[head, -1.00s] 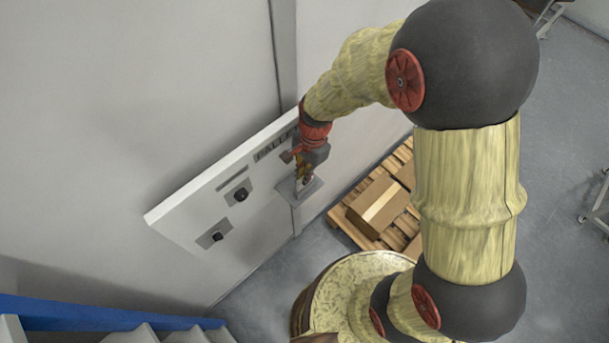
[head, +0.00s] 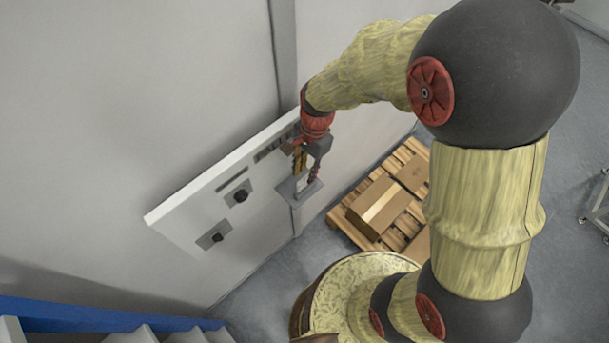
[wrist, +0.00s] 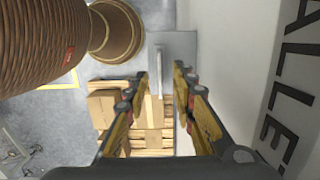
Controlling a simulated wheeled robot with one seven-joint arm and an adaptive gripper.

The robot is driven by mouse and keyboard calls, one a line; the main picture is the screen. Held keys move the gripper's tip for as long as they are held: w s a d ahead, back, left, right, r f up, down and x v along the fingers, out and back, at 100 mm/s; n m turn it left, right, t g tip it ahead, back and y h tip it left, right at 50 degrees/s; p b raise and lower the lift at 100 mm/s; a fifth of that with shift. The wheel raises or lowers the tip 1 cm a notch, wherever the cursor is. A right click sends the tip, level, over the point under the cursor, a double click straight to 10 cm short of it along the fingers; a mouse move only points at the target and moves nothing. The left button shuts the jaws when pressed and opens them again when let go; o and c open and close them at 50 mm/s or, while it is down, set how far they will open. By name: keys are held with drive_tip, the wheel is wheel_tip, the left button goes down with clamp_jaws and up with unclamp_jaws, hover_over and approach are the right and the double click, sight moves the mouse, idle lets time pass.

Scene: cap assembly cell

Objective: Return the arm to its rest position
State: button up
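My gripper (head: 306,172) is in front of the right end of the white wall panel (head: 215,195), over a small grey plate (head: 285,192) that sticks out there. In the wrist view my gripper (wrist: 160,75) has its two fingers spread apart, with nothing held between them. The grey plate (wrist: 178,44) shows beyond the fingertips, with a thin light bar on it between the fingers. I cannot tell how far the fingertips are from the bar. My arm reaches in from the right of the head view.
Two black knobs, an upper one (head: 240,196) and a lower one (head: 217,238), sit on the panel to the left. A wooden pallet (head: 341,222) with cardboard boxes (head: 380,207) stands on the floor below. A blue rail (head: 90,312) runs along the lower left.

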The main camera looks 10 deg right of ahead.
wheel_tip(320, 180, up, 8)
drive_tip(key=d, duration=0.1)
drive_tip(key=shift+w+r, duration=0.25)
drive_tip(key=shift+w, duration=0.1)
drive_tip(key=s+d+f+n+t+h+b, duration=0.1)
drive_tip(key=s+d+f+n+t+b, duration=0.2)
drive_tip(key=b, duration=1.6)
drive_tip(key=s+d+n+t, duration=0.3)
drive_tip(key=s+d+n, duration=0.4)
drive_tip(key=s, duration=0.3)
drive_tip(key=shift+d+n+t+b, duration=0.3)
drive_tip(key=shift+d+n+b, duration=0.1)
drive_tip(key=shift+n, duration=0.2)
drive_tip(key=shift+r, duration=0.1)
